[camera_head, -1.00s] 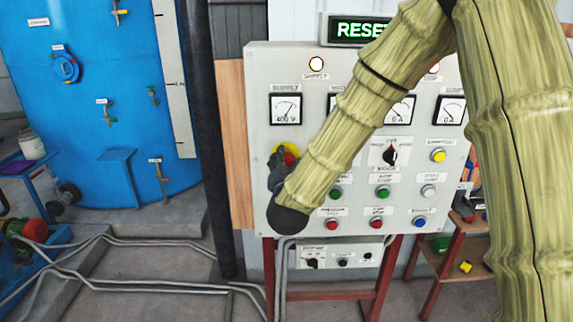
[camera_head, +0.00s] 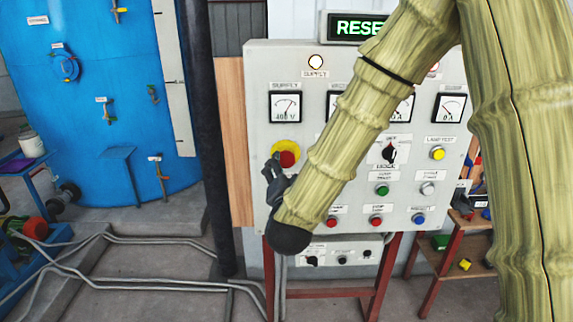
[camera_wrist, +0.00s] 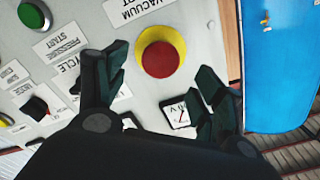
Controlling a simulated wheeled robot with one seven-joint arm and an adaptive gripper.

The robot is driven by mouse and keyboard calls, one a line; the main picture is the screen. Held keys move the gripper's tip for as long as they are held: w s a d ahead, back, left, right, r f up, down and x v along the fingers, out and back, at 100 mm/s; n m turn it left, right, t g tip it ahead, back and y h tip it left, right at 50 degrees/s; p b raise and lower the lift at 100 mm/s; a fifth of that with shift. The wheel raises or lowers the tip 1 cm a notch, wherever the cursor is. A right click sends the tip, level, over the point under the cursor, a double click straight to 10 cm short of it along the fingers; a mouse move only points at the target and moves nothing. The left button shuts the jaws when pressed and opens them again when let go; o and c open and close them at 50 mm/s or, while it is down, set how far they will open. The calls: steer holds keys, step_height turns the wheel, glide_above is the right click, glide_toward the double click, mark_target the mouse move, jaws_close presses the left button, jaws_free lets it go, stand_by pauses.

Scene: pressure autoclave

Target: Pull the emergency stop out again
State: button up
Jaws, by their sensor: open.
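The emergency stop is a red mushroom button (camera_head: 288,159) on a yellow round base, at the left side of the grey control panel (camera_head: 258,85). In the wrist view the red button (camera_wrist: 160,59) shows whole, beyond and between the two dark fingers. My gripper (camera_head: 272,170) is just below and left of the button in the head view. In the wrist view my gripper (camera_wrist: 160,85) is open and empty, its fingers spread wider than the button. No contact with the button shows. The display (camera_head: 357,27) above the panel reads "RESE", its end hidden by my arm.
A green button (camera_head: 382,190), a yellow button (camera_head: 437,153), a black selector knob (camera_head: 389,153) and gauges share the panel. My arm hides part of its middle. A dark vertical pipe (camera_head: 205,130) and a blue tank (camera_head: 120,60) stand to the left.

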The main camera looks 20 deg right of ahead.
steer(key=v, duration=0.6)
steer(key=shift+s, duration=0.1)
steer(key=s+f+n+g+y+b, duration=0.25)
steer(key=s+f+g, duration=0.2)
steer(key=f, duration=1.45)
steer(key=s+f+n+g+y+b, duration=0.15)
steer(key=s+f+n+g, duration=0.35)
steer(key=f, duration=1.3)
steer(key=s+d+f+n+g, duration=0.1)
steer(key=s+f+g, duration=0.3)
steer(key=s+f, duration=0.6)
steer(key=s+d+f+n+g+y+b, duration=0.1)
steer(key=s+f+g, duration=0.3)
steer(key=s+f, duration=0.6)
steer(key=s+d+n, duration=0.1)
steer(key=s, duration=0.5)
steer(key=shift+s+d+f+b, duration=0.3)
